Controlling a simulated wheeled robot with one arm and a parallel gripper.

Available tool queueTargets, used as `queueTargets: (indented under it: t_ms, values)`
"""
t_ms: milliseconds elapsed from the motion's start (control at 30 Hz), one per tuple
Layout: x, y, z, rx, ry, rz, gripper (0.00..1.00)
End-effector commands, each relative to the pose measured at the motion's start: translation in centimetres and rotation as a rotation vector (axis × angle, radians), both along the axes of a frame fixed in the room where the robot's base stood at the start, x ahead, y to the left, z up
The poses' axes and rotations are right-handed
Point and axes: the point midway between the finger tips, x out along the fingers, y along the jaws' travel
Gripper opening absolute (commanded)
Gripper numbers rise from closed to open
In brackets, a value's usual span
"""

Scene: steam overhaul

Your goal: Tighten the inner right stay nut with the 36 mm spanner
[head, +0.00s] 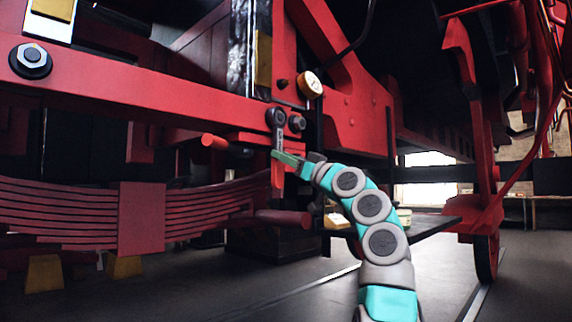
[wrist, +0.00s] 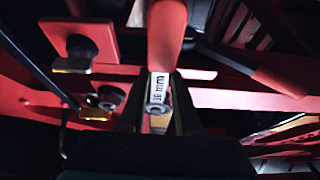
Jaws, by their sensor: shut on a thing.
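My gripper (head: 284,158) is shut on the 36 mm spanner (head: 277,178), which hangs nearly upright with its red handle down. The spanner's dark head (head: 276,117) is up at the red frame beam, over the left one of two neighbouring nuts. I cannot tell whether it is fully seated, and that nut is mostly hidden. The other nut (head: 297,123) shows bare just to the right. In the wrist view the red handle and a white size label on the spanner (wrist: 158,88) show between my gripper's fingers (wrist: 158,112).
A red-ended bar (head: 213,141) sticks out left of my gripper. The leaf spring (head: 142,215) lies below left. A round gauge-like disc (head: 311,83) is above right. A large nut (head: 31,59) sits on the beam at far left. Floor is open at lower right.

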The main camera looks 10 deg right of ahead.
Motion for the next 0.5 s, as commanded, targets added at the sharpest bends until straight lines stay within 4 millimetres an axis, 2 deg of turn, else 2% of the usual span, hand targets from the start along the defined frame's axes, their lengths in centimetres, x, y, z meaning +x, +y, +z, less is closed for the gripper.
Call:
queueTargets:
  t_ms: [500]
  values:
    - [-0.50, 0.46, -0.17, 0.040, 0.028, 0.001, 0.00]
